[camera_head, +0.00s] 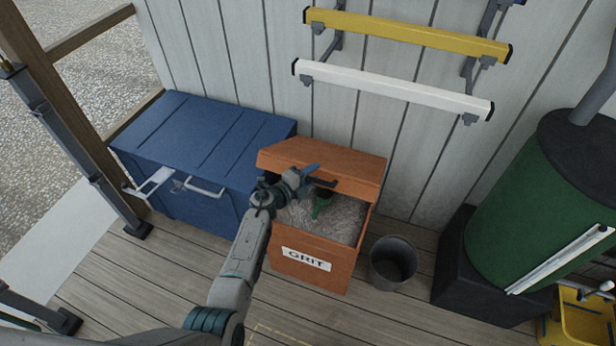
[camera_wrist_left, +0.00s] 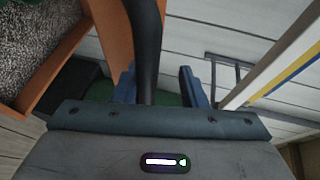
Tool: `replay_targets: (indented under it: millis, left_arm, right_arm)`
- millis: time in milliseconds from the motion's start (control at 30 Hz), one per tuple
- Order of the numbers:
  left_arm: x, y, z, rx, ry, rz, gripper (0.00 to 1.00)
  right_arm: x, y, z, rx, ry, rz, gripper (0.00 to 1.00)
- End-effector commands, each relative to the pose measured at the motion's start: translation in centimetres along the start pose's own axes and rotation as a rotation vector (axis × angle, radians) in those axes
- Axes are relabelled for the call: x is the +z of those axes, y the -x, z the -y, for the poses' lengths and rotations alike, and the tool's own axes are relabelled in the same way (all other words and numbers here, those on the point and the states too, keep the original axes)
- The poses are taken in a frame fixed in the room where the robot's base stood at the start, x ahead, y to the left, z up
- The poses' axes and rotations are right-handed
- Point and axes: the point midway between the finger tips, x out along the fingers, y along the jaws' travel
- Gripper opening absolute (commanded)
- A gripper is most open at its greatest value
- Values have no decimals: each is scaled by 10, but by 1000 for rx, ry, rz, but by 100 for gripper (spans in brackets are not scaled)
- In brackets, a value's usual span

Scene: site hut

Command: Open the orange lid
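The orange lid (camera_head: 350,172) belongs to an orange bin (camera_head: 318,262) labelled GRIT. The lid is raised and tilted back, so grey grit (camera_head: 338,215) and a green-handled tool (camera_head: 321,203) show inside. A dark bar handle (camera_head: 322,183) is on the lid. My left gripper (camera_head: 312,176) is at the handle, over the bin's opening. In the left wrist view the dark handle (camera_wrist_left: 148,45) runs between my blue fingers (camera_wrist_left: 158,88), close to the left finger, with a gap to the right one. My right gripper is out of view.
A blue chest (camera_head: 205,140) stands left of the bin, a dark bucket (camera_head: 393,262) right of it. A green drum (camera_head: 550,190) on a black base is farther right. Yellow (camera_head: 410,35) and white (camera_head: 395,90) rails hang on the wall behind.

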Motion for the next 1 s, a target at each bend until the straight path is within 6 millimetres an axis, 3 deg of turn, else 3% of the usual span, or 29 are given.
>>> replay_targets:
  millis: [167, 600, 1000]
  left_arm:
    - [0, 18, 0, 0, -2, 1, 38]
    - [1, 96, -1, 0, -2, 1, 38]
    - [0, 108, 0, 0, 0, 0, 38]
  right_arm:
    - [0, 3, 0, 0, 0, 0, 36]
    - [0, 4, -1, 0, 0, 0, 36]
    - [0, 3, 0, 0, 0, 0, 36]
